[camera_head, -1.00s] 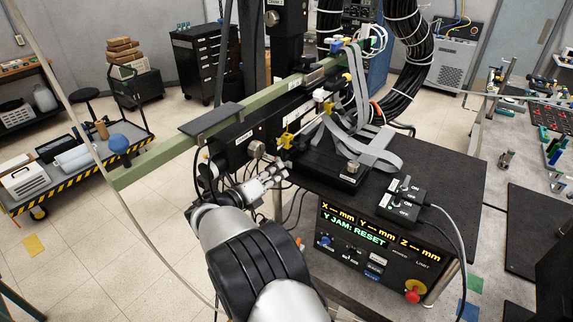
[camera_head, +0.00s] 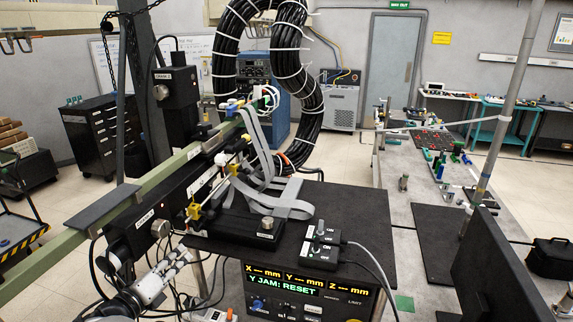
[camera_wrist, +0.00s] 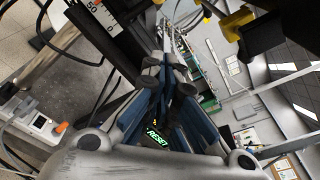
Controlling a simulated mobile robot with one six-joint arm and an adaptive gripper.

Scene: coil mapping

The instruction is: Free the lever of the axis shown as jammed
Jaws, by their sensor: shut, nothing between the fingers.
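The controller display (camera_head: 300,282) shows dashes for X, Y and Z in yellow and "Y JAM: RESET" in green. My gripper (camera_head: 178,258) is in the lower left of the head view, just below a silver knob (camera_head: 160,229) on the black axis unit (camera_head: 140,235). In the wrist view my gripper (camera_wrist: 165,72) has its fingers together and empty. A second silver knob (camera_head: 267,223) is on the black stage to the right. I cannot tell which part is the Y axis lever. Green "RESET" text (camera_wrist: 157,138) shows between my fingers in the wrist view.
A green beam (camera_head: 165,175) runs across the left. Grey ribbon cables (camera_head: 265,165) and a thick black cable bundle (camera_head: 225,50) rise behind the stage. Yellow brackets (camera_head: 193,210) stick out near my gripper.

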